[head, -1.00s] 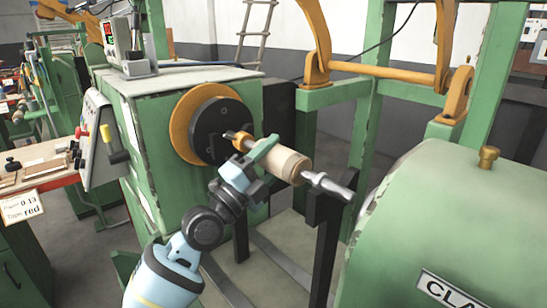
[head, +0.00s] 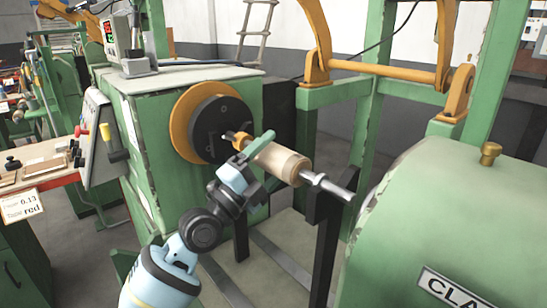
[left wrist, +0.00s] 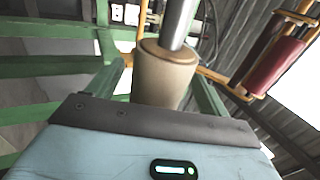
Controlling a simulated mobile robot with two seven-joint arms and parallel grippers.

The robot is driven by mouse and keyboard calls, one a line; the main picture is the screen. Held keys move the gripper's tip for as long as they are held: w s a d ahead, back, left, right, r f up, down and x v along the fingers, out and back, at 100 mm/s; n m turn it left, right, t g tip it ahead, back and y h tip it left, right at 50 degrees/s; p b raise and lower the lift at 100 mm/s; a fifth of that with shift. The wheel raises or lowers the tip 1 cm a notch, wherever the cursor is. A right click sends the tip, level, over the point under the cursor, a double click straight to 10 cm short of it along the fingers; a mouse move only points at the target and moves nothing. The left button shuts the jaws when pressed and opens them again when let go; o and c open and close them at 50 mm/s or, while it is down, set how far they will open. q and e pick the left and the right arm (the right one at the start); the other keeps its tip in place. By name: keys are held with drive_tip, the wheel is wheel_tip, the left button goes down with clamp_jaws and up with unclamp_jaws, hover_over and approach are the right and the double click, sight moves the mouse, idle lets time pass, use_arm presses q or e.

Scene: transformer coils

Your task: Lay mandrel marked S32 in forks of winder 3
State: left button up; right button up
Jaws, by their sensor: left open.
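The mandrel, a tan cylinder (head: 283,163) on a steel shaft with a brass-coloured collar at its left end, lies level in front of the winder's black faceplate (head: 222,128). The right part of its shaft sits at the top of a black fork post (head: 324,220). A second black post (head: 240,225) stands at left, its top hidden by my arm. My left gripper (head: 257,162) is open just below and in front of the mandrel's left part. The left wrist view shows the tan cylinder (left wrist: 165,75) and shaft beyond the gripper body. No S32 mark is readable.
The green winder housing (head: 185,85) stands behind at left. A green rounded machine cover (head: 450,220) fills the right. An orange bar (head: 385,72) on a green frame spans behind. A control panel (head: 105,140) with a lever is at far left.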

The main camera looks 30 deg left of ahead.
use_arm(q)
drive_tip(key=b+v, duration=0.1)
drive_tip(key=v, duration=0.5)
drive_tip(key=shift+s+f, duration=0.1)
drive_tip(key=shift+s+a, duration=0.15)
drive_tip(key=shift+s, duration=0.35)
drive_tip(key=shift+f, duration=0.1)
idle(0.4)
